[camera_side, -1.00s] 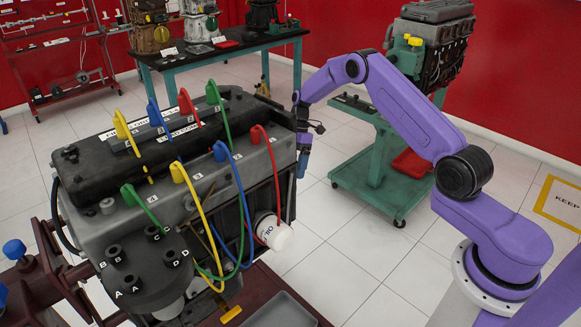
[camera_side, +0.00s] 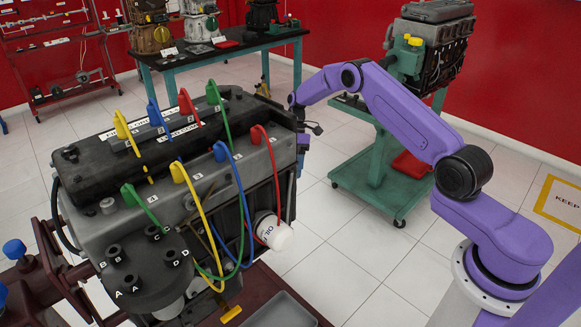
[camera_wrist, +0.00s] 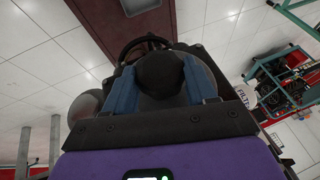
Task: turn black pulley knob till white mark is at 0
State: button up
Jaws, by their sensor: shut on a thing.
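The black pulley knob (camera_wrist: 162,78) shows in the wrist view, in the middle of the picture. My gripper (camera_wrist: 160,80) has its two blue fingers on either side of the knob and is shut on it. The white mark and the 0 cannot be made out in either view. In the side view the engine (camera_side: 185,205) hides the knob and nearly all of my gripper; my wrist reaches its far right end.
Coloured leads arch over the engine top. A white oil filter (camera_side: 274,233) sticks out of its near side. A green engine stand (camera_side: 375,170) is to the right of the engine. The white floor between the engine and my arm's base is clear.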

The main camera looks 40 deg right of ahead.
jog(key=shift+w+g, duration=0.2)
jog(key=shift+g, duration=0.8)
jog(key=o, duration=1)
jog(key=shift+o, duration=0.2)
jog(key=shift+d+r, duration=0.1)
notch_tip(320, 180, up, 9)
jog(key=w+d, duration=0.1)
jog(key=shift+r, duration=0.15)
